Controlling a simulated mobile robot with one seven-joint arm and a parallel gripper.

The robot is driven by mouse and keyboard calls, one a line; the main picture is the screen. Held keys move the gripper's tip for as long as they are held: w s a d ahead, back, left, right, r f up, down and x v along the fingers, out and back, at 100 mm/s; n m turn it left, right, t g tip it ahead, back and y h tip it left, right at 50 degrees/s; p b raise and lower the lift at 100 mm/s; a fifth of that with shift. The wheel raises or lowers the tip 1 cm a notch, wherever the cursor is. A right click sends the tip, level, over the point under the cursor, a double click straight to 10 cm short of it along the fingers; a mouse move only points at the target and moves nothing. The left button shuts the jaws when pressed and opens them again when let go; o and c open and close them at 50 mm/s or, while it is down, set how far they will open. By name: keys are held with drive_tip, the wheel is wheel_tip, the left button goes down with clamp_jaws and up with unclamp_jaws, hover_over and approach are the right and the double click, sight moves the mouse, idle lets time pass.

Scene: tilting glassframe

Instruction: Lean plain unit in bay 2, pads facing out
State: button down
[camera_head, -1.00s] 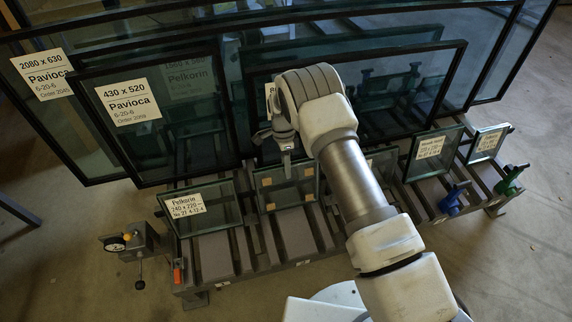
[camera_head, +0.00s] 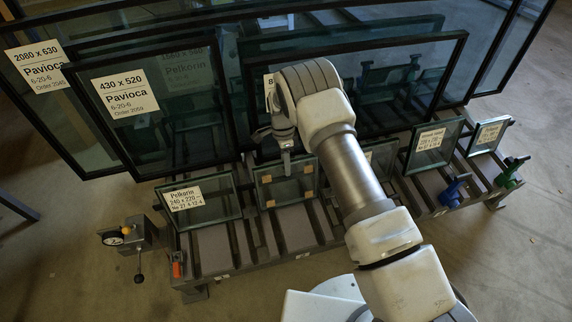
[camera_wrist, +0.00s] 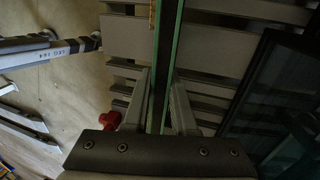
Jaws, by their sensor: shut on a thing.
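The plain glass unit (camera_head: 285,197) has a dark frame, no label and tan square pads on the face toward the head camera. It stands nearly upright over the slatted rack, right of the labelled Pelkorin unit; I cannot tell whether its lower edge touches the rack or which bay number this is. My gripper (camera_head: 287,168) is shut on its top edge. In the wrist view the unit's greenish edge (camera_wrist: 169,60) runs between the fingers of my gripper (camera_wrist: 160,100), with a pad (camera_wrist: 153,12) on its left face.
The Pelkorin unit (camera_head: 212,207) leans to the left. Two small labelled units (camera_head: 431,158) (camera_head: 489,140) stand to the right. Large framed panes (camera_head: 100,125) rise close behind. A gauge device (camera_head: 118,236) stands left of the rack, and blue (camera_head: 452,192) and green (camera_head: 512,172) clamps sit at right.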

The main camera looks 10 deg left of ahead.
drive_tip(key=shift+f, duration=0.35)
idle(0.6)
drive_tip(key=c, duration=0.7)
unclamp_jaws()
drive_tip(key=shift+s, duration=0.1)
drive_tip(key=shift+o, duration=0.3)
drive_tip(key=shift+d+f, duration=0.1)
drive_tip(key=shift+f, duration=0.05)
drive_tip(key=p+v, duration=0.5)
drive_tip(key=v, duration=1.2)
drive_tip(key=shift+r, duration=0.3)
